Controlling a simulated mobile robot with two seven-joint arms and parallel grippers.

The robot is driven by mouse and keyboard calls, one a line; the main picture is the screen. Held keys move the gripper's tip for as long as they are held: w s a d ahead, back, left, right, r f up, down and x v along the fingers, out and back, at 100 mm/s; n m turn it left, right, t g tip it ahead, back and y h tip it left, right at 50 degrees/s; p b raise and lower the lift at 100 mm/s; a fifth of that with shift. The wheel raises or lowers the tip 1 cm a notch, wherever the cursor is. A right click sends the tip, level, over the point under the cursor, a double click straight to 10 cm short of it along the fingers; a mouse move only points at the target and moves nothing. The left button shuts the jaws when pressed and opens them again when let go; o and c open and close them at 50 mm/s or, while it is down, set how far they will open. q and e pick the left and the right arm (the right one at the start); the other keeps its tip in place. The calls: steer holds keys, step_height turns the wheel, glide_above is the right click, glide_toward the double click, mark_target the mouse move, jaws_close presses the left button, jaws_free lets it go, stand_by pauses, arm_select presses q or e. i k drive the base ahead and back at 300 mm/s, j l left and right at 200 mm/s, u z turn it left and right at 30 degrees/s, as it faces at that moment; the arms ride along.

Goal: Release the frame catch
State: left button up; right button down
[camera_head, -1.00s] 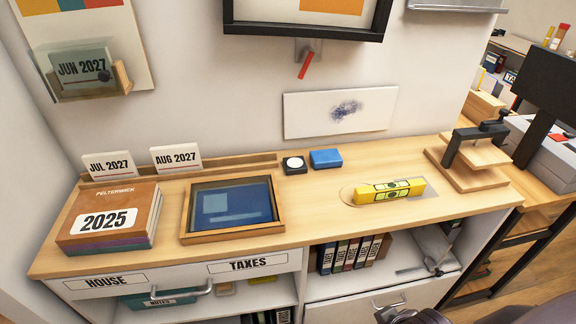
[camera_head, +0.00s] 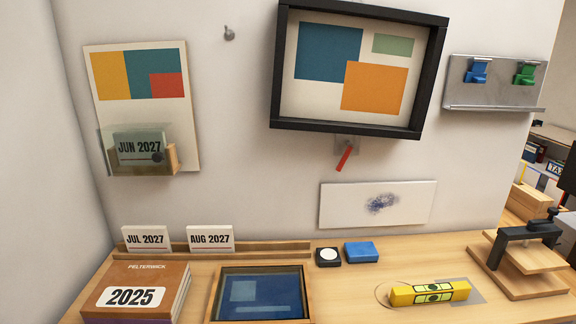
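A black picture frame (camera_head: 432,82) hangs on the wall, tilted a little, with a print of blue, green and orange blocks in it. Under its bottom edge a red lever (camera_head: 344,158) hangs at a slant from a small grey plate (camera_head: 350,141) on the wall. The lever looks like the frame catch; its upper end sits close below the frame. Neither of my grippers shows in the head view.
A white panel with a dark smudge (camera_head: 410,205) is below the lever. The desk (camera_head: 355,289) holds a yellow level (camera_head: 428,292), a blue block (camera_head: 361,252), a wooden tray frame (camera_head: 213,302) and a clamp stand (camera_head: 520,262). A metal rail (camera_head: 495,107) with blue and green clips is at right.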

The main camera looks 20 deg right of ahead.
mark_target(348, 151)
steer(key=k+l, duration=0.1)
steer(key=l, duration=0.65)
steer(key=l+u, duration=0.1)
steer(key=l, duration=0.65)
steer(key=k, duration=0.05)
